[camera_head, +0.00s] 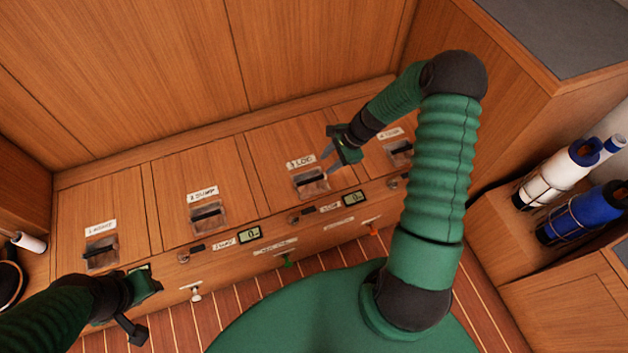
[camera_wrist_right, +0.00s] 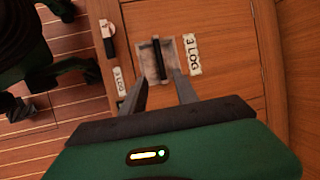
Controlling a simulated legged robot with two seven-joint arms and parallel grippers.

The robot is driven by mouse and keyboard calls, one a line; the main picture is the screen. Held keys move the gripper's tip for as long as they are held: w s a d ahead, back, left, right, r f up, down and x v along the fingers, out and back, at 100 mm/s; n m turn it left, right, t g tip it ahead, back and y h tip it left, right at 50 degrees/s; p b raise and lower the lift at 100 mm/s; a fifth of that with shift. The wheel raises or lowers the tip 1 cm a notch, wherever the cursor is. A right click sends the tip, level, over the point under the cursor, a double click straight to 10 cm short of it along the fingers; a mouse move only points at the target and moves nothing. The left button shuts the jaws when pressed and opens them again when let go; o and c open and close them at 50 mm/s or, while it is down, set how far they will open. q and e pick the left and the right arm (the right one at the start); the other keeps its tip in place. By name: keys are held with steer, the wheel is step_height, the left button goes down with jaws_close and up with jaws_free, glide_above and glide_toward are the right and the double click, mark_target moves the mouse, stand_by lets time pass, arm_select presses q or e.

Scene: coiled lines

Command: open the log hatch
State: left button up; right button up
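The log hatch (camera_head: 275,160) is a wooden lid labelled "3 LOG", lying flat and closed in the bench top. Its recessed pull (camera_head: 311,182), a dark bar in a pale metal cup, sits near the lid's front edge; it also shows in the right wrist view (camera_wrist_right: 157,58). My right gripper (camera_head: 329,160) is open and empty above the lid, close to the pull. In the right wrist view its two fingers (camera_wrist_right: 160,92) point towards the cup, with the bar between their lines; I see no contact. My left gripper (camera_head: 140,305) is low at the left, off the log hatch; its fingers are unclear.
Similar lids with pulls lie on both sides, including "2 DUMP" (camera_head: 202,193) and "1 NIGHT" (camera_head: 100,228). The bench front carries small displays (camera_head: 249,234), latches and coloured knobs. White and blue bottles (camera_head: 585,213) stand in racks at the right. A panelled wall (camera_head: 130,70) rises behind.

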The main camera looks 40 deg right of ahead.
mark_target(312, 179)
steer(key=b+x, duration=0.1)
steer(key=x, duration=0.2)
steer(key=b+x, duration=0.1)
steer(key=x, duration=0.3)
steer(key=b+x, duration=0.1)
steer(key=x, duration=0.3)
steer(key=shift+d+f, duration=0.25)
steer(key=shift+f, duration=0.1)
steer(key=shift+a, duration=0.2)
steer(key=shift+c, duration=0.4)
steer(key=shift+d, duration=0.1)
steer(key=c, duration=0.7)
jaws_close()
